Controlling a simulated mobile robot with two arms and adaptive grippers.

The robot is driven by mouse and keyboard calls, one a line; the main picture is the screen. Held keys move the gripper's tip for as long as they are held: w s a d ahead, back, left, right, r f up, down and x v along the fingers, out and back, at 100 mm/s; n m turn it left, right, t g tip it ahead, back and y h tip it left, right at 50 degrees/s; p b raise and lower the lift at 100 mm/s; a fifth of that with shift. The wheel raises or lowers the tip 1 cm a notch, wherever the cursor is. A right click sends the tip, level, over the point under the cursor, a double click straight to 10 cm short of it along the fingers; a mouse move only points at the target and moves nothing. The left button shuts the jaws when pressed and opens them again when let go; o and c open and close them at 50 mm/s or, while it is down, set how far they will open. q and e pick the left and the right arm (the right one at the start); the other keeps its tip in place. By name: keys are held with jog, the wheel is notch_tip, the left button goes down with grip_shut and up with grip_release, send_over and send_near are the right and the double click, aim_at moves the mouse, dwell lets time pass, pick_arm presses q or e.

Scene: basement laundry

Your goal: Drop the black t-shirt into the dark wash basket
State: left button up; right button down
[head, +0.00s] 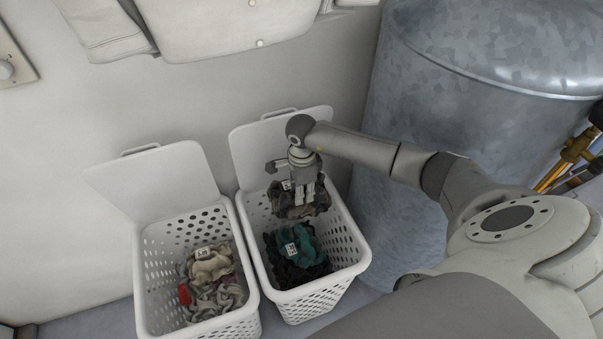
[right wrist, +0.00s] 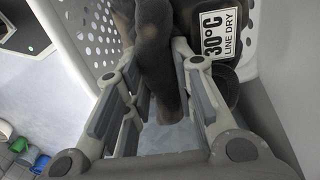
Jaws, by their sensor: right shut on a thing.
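A dark garment, apparently the black t-shirt (head: 284,206), hangs bunched with a small pale tag in my right gripper (head: 303,194). My right gripper is shut on it, just inside or above the back part of the right-hand white basket, which holds dark clothes (head: 325,297). In the right wrist view, dark cloth (right wrist: 153,50) passes between the fingers (right wrist: 162,88), and a "30°C LINE DRY" label (right wrist: 223,36) shows beside them. Whether the garment touches the basket's contents I cannot tell. My left gripper is not in view.
In the right-hand basket lies a teal garment (head: 292,246) with a tag, on dark cloth. The left-hand white basket (head: 149,268) holds pale clothes and something red. Both lids stand open against the wall. A large metal tank (head: 450,120) stands close on the right.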

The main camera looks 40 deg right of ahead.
notch_tip(320, 180, down, 5)
jog(key=b, duration=0.3)
jog(key=shift+r, duration=0.2)
jog(key=shift+f+b, duration=0.4)
jog(key=shift+f, duration=0.15)
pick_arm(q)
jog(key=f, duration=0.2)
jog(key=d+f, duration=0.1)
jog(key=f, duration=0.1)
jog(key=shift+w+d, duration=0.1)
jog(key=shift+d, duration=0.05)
pick_arm(e)
jog(key=c, duration=1.1)
grip_release()
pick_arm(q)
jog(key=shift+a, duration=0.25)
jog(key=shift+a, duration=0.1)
pick_arm(e)
jog(key=shift+r, duration=0.15)
notch_tip(320, 180, up, 12)
jog(key=shift+f, duration=0.1)
